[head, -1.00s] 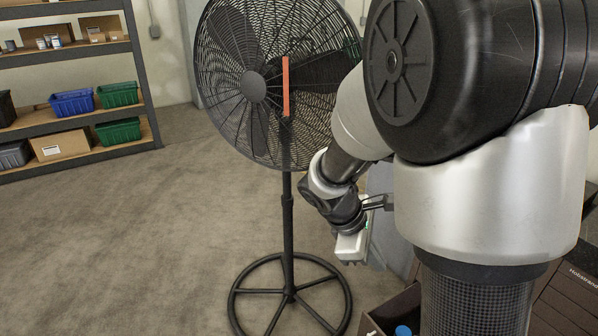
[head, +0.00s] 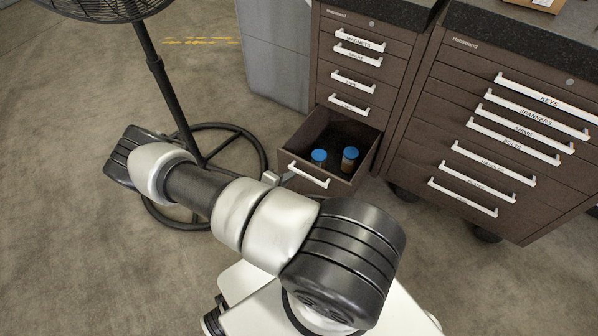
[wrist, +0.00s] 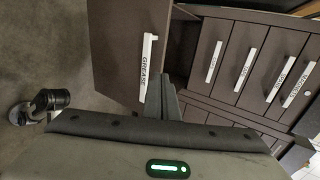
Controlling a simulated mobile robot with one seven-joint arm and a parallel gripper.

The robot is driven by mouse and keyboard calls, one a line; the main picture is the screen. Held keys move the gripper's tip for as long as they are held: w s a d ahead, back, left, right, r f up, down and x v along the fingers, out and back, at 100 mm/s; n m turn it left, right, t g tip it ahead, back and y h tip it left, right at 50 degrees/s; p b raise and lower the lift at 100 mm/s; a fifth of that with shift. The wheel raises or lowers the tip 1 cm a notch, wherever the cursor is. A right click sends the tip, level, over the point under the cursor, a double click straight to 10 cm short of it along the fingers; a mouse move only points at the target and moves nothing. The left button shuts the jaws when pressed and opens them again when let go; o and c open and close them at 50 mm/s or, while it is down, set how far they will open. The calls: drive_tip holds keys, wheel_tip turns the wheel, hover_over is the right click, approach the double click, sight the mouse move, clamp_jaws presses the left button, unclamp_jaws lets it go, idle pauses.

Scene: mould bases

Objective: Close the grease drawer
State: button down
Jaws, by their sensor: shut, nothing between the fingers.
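The grease drawer (head: 308,175) is the bottom drawer of the left brown cabinet and stands pulled out in the head view. Two jars with blue lids (head: 319,157) (head: 350,154) stand inside it. Its white handle, marked GREASE (wrist: 147,66), runs lengthwise up the drawer front in the wrist view. My gripper (wrist: 166,95) is shut and empty, with its fingers close to one end of that handle. In the head view my gripper (head: 272,179) shows small at the drawer front's left side, partly hidden by my arm. I cannot tell whether it touches the front.
Closed drawers (head: 352,80) sit above the open one. A wider cabinet (head: 500,130) with closed drawers stands to the right. A black fan stand (head: 165,85) with a round base is left of the drawer, close behind my arm. Open floor lies at the far left.

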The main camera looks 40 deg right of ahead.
sight(307, 165)
drive_tip(key=b+x, duration=0.2)
drive_tip(key=x, duration=0.8)
drive_tip(key=shift+f, duration=0.15)
drive_tip(key=shift+d, duration=0.1)
